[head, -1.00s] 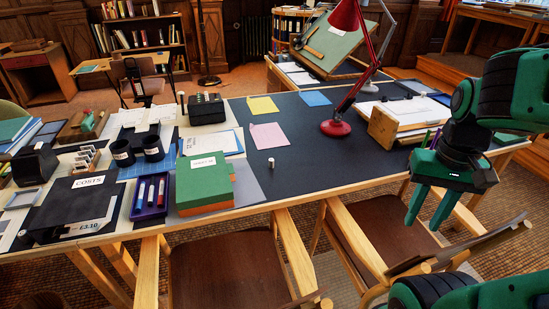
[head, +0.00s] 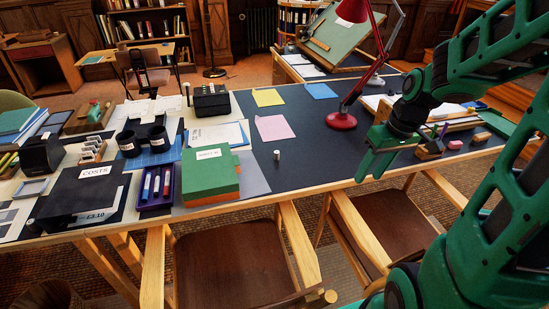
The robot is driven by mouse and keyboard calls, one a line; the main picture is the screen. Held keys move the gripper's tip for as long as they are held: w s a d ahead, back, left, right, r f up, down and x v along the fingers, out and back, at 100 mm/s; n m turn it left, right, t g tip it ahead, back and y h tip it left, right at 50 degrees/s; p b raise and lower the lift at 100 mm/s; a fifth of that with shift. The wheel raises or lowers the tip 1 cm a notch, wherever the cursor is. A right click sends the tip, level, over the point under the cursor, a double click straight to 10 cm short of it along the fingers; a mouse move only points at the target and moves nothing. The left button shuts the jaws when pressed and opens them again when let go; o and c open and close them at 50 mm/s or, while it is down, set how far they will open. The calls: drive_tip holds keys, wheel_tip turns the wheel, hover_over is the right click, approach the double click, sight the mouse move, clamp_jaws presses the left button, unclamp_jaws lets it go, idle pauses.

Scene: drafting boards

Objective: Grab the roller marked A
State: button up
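No letter A is legible on anything in view, so I cannot tell for certain which thing is the roller marked A. A small pale upright cylinder (head: 277,155) stands on the dark table top, right of the green box. A green item (head: 95,112) sits in a wooden tray at the far left; its marking is too small to read. My gripper (head: 373,177) is open and empty, fingers pointing down near the table's front edge, well to the right of the small cylinder.
A red lamp (head: 341,121) stands behind my gripper. A green box (head: 211,176), a purple pen tray (head: 157,186), black cups (head: 129,144) and a black box (head: 80,197) crowd the left. Chairs (head: 225,266) stand at the front edge. The dark table top between green box and lamp is mostly clear.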

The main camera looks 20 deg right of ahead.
drive_tip(key=w+a+f+n+t+y, duration=0.1)
drive_tip(key=w+a+f+n+y, duration=0.2)
drive_tip(key=w, duration=0.6)
drive_tip(key=w+a+f+n+t+y, duration=0.1)
drive_tip(key=w+a+f+n+t, duration=0.15)
drive_tip(key=w+f, duration=0.4)
drive_tip(key=n+t+y, duration=0.3)
drive_tip(key=y, duration=0.1)
approach(278, 152)
drive_tip(key=shift+s+d+f, duration=0.35)
drive_tip(key=shift+s+f, duration=0.05)
drive_tip(key=shift+s, duration=0.05)
drive_tip(key=shift+w+f+t, duration=0.1)
drive_tip(key=shift+w+t, duration=0.3)
drive_tip(key=shift+t, duration=0.05)
drive_tip(key=x, duration=0.5)
drive_tip(key=shift+w+a, duration=0.2)
drive_tip(key=shift+a, duration=0.05)
drive_tip(key=shift+s+a+x, duration=0.15)
drive_tip(key=shift+x, duration=1.15)
drive_tip(key=shift+s+a+x, duration=0.15)
drive_tip(key=shift+a+x, duration=0.05)
drive_tip(key=shift+x, duration=1.15)
drive_tip(key=shift+c, duration=0.4)
clamp_jaws()
